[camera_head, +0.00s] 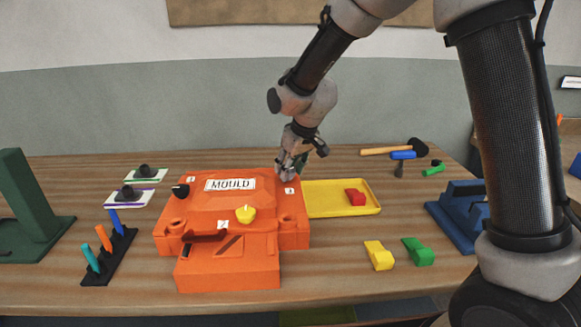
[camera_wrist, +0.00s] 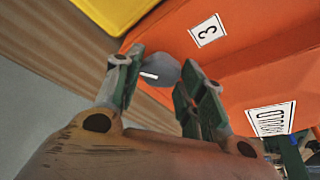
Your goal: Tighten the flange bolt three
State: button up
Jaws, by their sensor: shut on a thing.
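The orange mould (camera_head: 225,249) sits on the table with a MOULD label on its top. Flange bolt three (camera_wrist: 160,69) is a grey rounded knob beside the label 3 (camera_wrist: 207,30) in the wrist view. My gripper (camera_head: 289,172) points down at the mould's back right corner, by the label 3 there. Its two green-grey fingers are shut on the knob, one on each side. In the head view the fingers hide the bolt. A black knob (camera_head: 180,190) is by label 1, and a yellow knob (camera_head: 246,213) is by label 2.
A yellow tray (camera_head: 325,209) with a red piece (camera_head: 355,198) adjoins the mould's right side. Yellow (camera_head: 379,256) and green (camera_head: 418,252) pieces lie in front. Hammers (camera_head: 385,151) lie behind right. A peg rack (camera_head: 108,258) and green stand (camera_head: 28,205) are left.

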jog(key=m, duration=0.1)
jog(key=m+h, duration=0.1)
jog(key=m, duration=0.1)
jog(key=shift+s+a+m+t, duration=0.1)
jog(key=shift+a+m+t, duration=0.05)
jog(key=shift+m+t, duration=0.15)
jog(key=shift+a+m+h, duration=0.15)
jog(key=shift+m+h, duration=0.75)
jog(key=shift+m, duration=1)
jog(key=o, duration=1)
jog(key=shift+r, duration=0.1)
